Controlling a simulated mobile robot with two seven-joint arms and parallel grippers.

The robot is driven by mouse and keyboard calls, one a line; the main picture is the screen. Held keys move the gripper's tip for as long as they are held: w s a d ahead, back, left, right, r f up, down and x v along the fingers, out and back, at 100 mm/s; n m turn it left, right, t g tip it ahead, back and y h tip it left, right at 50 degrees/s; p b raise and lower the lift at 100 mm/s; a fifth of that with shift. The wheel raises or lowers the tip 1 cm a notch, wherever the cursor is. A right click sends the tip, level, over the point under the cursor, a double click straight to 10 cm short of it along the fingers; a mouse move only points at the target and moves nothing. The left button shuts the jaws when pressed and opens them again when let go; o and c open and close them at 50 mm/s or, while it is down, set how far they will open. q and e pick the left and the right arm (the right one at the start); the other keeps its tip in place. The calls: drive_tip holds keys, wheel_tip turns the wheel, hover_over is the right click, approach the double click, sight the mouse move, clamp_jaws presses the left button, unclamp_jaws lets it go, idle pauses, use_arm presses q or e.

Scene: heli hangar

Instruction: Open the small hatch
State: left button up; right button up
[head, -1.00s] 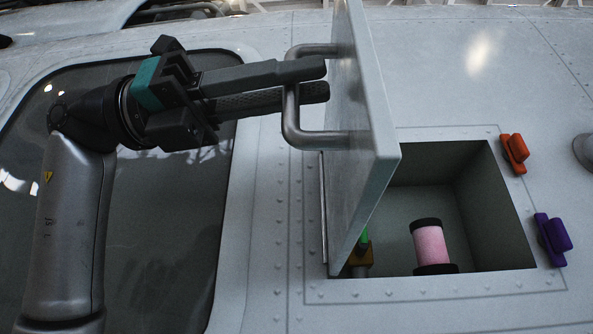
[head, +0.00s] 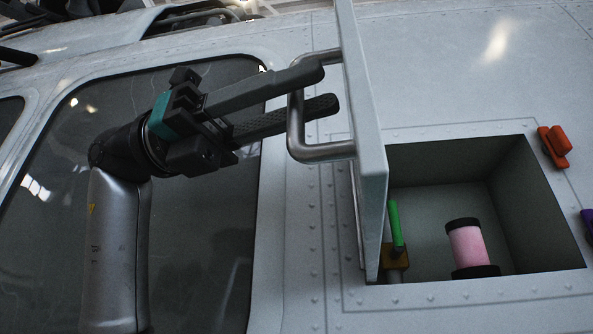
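The small hatch (head: 366,130) is a pale panel that stands swung out from the hull, seen nearly edge-on, left of its square opening. Its grey U-shaped handle (head: 325,152) is on the left face. My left gripper (head: 329,88) is at the handle, with its two dark fingers spread apart and reaching past the handle's bar. A gap shows between the fingers, and I cannot tell whether either touches the bar. The compartment (head: 430,205) behind the hatch is exposed. My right gripper is not in view.
Inside the compartment are a pink spool (head: 467,246) with black ends and a green lever (head: 396,226) on a brass-coloured fitting (head: 395,258). An orange latch (head: 554,146) and a purple latch (head: 588,222) sit right of the opening. A dark window (head: 215,235) lies at left.

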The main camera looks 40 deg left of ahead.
use_arm(q)
drive_tip(key=shift+o, duration=1)
drive_tip(key=p+v, duration=0.1)
drive_tip(key=v, duration=1.4)
